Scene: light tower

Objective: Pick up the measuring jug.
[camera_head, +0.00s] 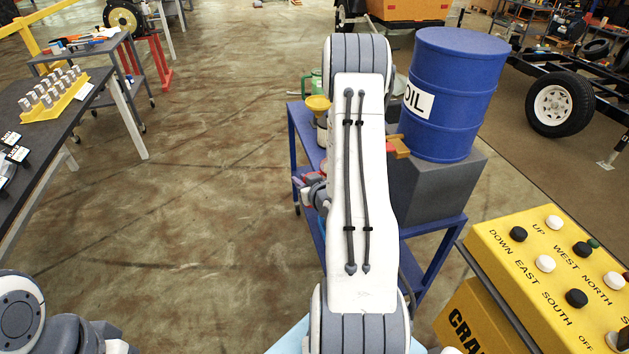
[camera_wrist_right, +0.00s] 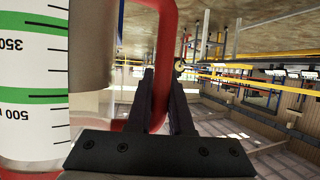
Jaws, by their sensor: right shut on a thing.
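In the head view my right gripper (camera_head: 305,188) shows only in part beside my arm, over the blue cart's left side. My arm hides most of the jug there, so I cannot tell whether it touches the cart. My left gripper is out of view.
The blue cart (camera_head: 442,250) carries a grey block (camera_head: 440,190) with a blue oil barrel (camera_head: 455,90) and brass tap (camera_head: 398,147). A yellow funnel (camera_head: 318,103) stands behind my arm. A yellow crane control box (camera_head: 545,262) is at right. Floor left of the cart is clear.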

